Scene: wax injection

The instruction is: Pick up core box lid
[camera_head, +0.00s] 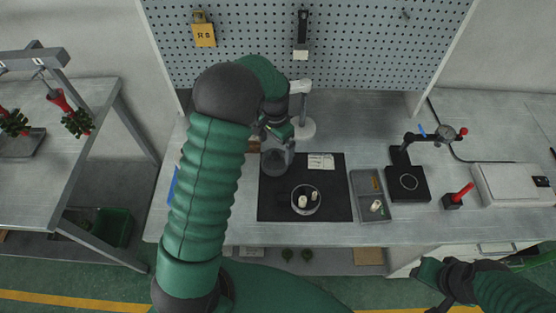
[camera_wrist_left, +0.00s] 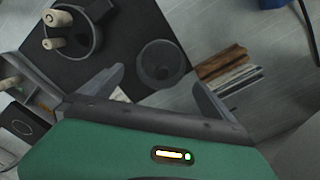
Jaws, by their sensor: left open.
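A round grey lid-like piece (camera_head: 273,163) lies at the upper left corner of the black mat (camera_head: 335,190). In the left wrist view this lid (camera_wrist_left: 162,64) shows as a dark, round, shallow piece. My left gripper (camera_head: 280,148) is above it and partly covers it in the head view. In the left wrist view the two fingers of my left gripper (camera_wrist_left: 159,80) are spread with nothing between them, and the lid lies beyond the tips. A round open box (camera_head: 306,200) with pale cylindrical pieces stands on the mat. My right gripper (camera_head: 438,283) is low at the right, apart from these things.
A grey tray (camera_head: 371,195) with small parts is right of the mat. A black stand (camera_head: 408,183) and a red-handled tool (camera_head: 457,196) are farther right. A white stand (camera_head: 302,126) is behind the left gripper. Brown and pale blocks (camera_wrist_left: 225,70) lie near the lid.

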